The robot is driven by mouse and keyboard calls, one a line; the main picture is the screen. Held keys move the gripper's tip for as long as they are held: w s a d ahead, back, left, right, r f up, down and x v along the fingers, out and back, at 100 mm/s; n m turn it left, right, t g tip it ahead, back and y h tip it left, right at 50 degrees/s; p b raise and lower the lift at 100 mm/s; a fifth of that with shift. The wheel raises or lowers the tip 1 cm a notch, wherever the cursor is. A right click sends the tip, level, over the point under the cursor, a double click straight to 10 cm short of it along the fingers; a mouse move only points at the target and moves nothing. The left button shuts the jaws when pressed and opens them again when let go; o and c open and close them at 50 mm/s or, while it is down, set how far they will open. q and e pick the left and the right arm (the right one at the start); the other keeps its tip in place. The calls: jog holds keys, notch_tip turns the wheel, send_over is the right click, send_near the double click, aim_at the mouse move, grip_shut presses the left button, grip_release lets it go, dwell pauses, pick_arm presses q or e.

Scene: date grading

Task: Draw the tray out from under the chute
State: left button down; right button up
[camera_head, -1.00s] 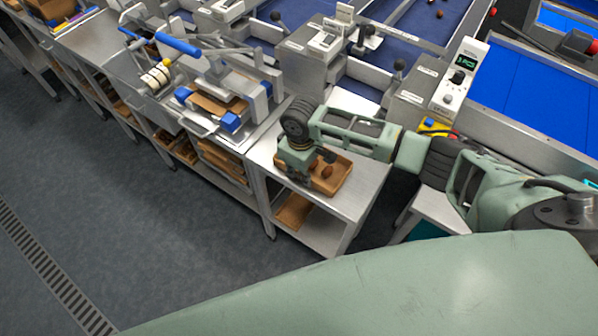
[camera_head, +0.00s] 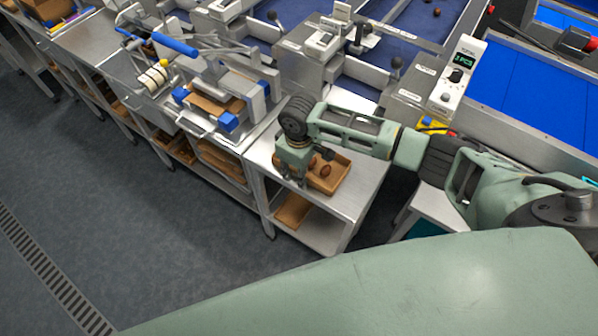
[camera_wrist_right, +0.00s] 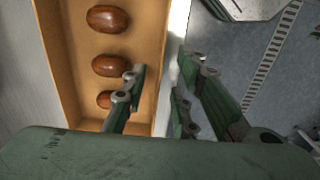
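The tray (camera_head: 345,177) is a shallow tan-brown box on a steel side table, with brown dates (camera_head: 325,170) in it. In the right wrist view the tray (camera_wrist_right: 71,65) shows a row of three dates (camera_wrist_right: 108,65). My right gripper (camera_head: 300,180) is low at the tray's near left side. In the wrist view its fingers (camera_wrist_right: 160,78) are apart, one over the tray's inside and the other beyond its wall, with the wall between them. Contact with the wall cannot be told. The chute is not clearly seen; my right arm covers the area behind the tray. My left gripper is out of view.
The steel table (camera_head: 352,205) has bare top around the tray and a lower shelf with a brown piece. A press with blue handles (camera_head: 215,85) stands at the left. Sorting machines and blue belts (camera_head: 530,95) lie behind. The floor (camera_head: 170,235) in front is clear.

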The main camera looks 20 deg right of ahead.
notch_tip(320, 180, up, 11)
jog(key=shift+r, duration=0.2)
dwell(0.6)
